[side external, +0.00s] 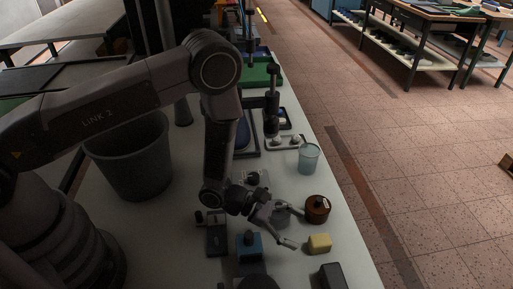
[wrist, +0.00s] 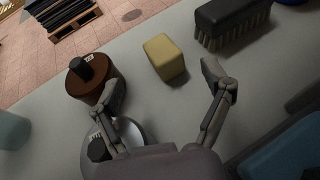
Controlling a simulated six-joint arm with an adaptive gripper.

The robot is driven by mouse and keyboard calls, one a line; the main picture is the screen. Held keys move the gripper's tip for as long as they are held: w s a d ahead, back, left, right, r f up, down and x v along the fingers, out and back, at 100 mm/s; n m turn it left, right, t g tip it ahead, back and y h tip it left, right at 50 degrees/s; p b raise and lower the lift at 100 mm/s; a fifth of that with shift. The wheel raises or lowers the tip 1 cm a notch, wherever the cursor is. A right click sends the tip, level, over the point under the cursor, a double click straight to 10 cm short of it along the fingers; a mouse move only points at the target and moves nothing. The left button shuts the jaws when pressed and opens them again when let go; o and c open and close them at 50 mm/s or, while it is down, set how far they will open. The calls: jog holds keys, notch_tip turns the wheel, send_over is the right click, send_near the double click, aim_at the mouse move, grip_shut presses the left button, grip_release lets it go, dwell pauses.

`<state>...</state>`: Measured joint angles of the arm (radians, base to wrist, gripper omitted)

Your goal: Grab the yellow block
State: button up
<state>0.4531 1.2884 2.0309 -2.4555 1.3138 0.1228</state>
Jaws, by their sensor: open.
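The yellow block (side external: 319,243) lies on the white table near its right edge in the side view. In the wrist view the yellow block (wrist: 165,57) sits ahead of my gripper, between the lines of its two fingers and apart from both. My gripper (side external: 291,227) is open and empty, low over the table, just left of the block in the side view. Its fingers also show in the wrist view (wrist: 167,82), spread wide. The left finger there overlaps the edge of a brown round container.
The brown container (side external: 317,208) with a black knob stands close behind the block. A dark brush (wrist: 230,22) lies to the block's right in the wrist view. A blue block-like object (side external: 249,246), a translucent cup (side external: 309,157) and a large grey bucket (side external: 131,158) stand around.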

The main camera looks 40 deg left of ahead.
aim_at(317, 238)
jog(key=x, duration=0.6)
jog(key=shift+w+d, duration=0.1)
jog(key=shift+d, duration=0.15)
jog(key=c, duration=1.4)
jog(key=shift+o, duration=0.2)
